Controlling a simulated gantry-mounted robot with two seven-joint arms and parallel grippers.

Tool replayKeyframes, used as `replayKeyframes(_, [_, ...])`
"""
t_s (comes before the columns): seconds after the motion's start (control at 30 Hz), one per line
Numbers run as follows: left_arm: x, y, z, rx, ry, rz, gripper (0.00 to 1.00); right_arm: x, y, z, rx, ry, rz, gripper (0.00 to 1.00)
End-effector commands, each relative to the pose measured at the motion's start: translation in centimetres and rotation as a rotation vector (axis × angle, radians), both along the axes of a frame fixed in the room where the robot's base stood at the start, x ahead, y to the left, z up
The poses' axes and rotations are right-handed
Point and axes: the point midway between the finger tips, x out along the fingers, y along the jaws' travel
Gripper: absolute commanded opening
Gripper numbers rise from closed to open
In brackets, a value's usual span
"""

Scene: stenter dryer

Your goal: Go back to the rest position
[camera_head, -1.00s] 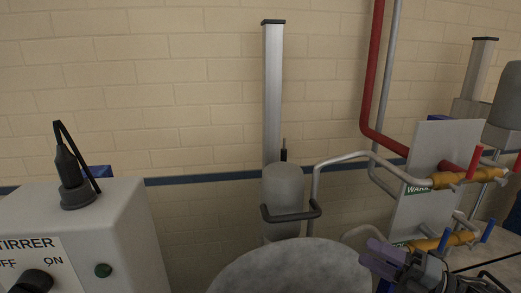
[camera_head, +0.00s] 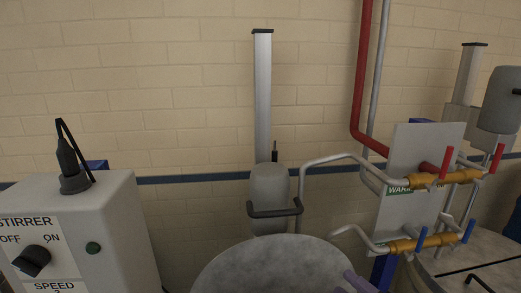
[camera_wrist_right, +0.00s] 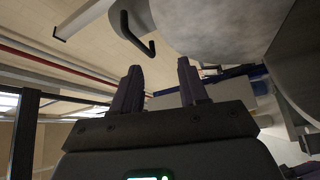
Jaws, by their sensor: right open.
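My right gripper (camera_head: 358,281) shows only as a purple finger at the bottom edge of the head view, in front of the right side of the round grey vessel lid. In the right wrist view my right gripper (camera_wrist_right: 160,78) shows two dark purple fingers apart, with nothing between them. The wrist view is tilted, with a grey rounded vessel surface (camera_wrist_right: 215,25) beyond the fingers. My left gripper is not in view.
A grey stirrer control box (camera_head: 110,220) stands at left. The round lid (camera_head: 270,268) fills the bottom middle, with a motor and bent handle (camera_head: 272,213) behind it. Pipes and yellow valves (camera_head: 445,178) with red and blue levers stand at right.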

Motion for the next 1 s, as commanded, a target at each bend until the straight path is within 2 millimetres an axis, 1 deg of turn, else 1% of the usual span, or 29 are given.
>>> replayKeyframes(0.03, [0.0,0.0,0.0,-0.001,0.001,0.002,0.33,-0.4,-0.3,-2.0,0.002,0.069,-0.047,0.43])
replayKeyframes(0.07, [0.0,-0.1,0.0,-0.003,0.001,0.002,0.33,-0.5,-0.6,-3.2,0.005,0.114,-0.082,0.43])
replayKeyframes(0.17, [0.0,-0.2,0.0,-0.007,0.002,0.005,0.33,-1.7,-1.9,-7.7,0.018,0.284,-0.217,0.43])
replayKeyframes(0.2, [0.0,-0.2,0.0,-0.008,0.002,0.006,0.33,-2.6,-2.6,-9.7,0.026,0.362,-0.28,0.43])
replayKeyframes(0.27, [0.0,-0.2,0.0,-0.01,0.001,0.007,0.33,-4.3,-3.8,-12.9,0.039,0.489,-0.385,0.43])
replayKeyframes(0.3, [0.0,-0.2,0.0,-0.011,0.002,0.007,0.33,-5.8,-4.7,-14.9,0.05,0.575,-0.46,0.43])
replayKeyframes(0.37, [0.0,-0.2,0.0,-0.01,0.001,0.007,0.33,-8.4,-5.9,-17.7,0.065,0.702,-0.571,0.43])
replayKeyframes(0.4, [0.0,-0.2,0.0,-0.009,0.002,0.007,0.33,-10.2,-6.7,-19.4,0.075,0.78,-0.642,0.43])
replayKeyframes(0.47, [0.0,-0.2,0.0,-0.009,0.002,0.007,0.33,-13.0,-7.8,-21.4,0.088,0.887,-0.742,0.43])
replayKeyframes(0.5, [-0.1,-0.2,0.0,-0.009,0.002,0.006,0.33,-14.8,-8.4,-22.5,0.095,0.95,-0.803,0.43])
replayKeyframes(0.57, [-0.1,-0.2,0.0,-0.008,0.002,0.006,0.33,-17.4,-9.3,-23.9,0.103,1.036,-0.887,0.43])
replayKeyframes(0.6, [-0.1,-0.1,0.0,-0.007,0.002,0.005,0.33,-19.1,-9.7,-24.6,0.108,1.087,-0.939,0.43])
replayKeyframes(0.67, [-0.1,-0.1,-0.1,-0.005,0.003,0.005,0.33,-21.5,-10.3,-25.6,0.113,1.157,-1.011,0.43])
replayKeyframes(0.7, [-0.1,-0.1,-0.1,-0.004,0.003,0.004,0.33,-23.0,-10.6,-26.0,0.114,1.201,-1.055,0.43])
replayKeyframes(0.87, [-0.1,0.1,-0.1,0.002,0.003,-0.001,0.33,-29.1,-11.7,-27.3,0.116,1.359,-1.226,0.43])
replayKeyframes(0.9, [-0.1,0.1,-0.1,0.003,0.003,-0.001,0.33,-29.9,-11.5,-27.5,0.134,1.388,-1.249,0.43])
replayKeyframes(1.0, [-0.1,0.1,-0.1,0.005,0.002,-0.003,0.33,-29.7,-9.9,-27.8,0.219,1.429,-1.232,0.43])
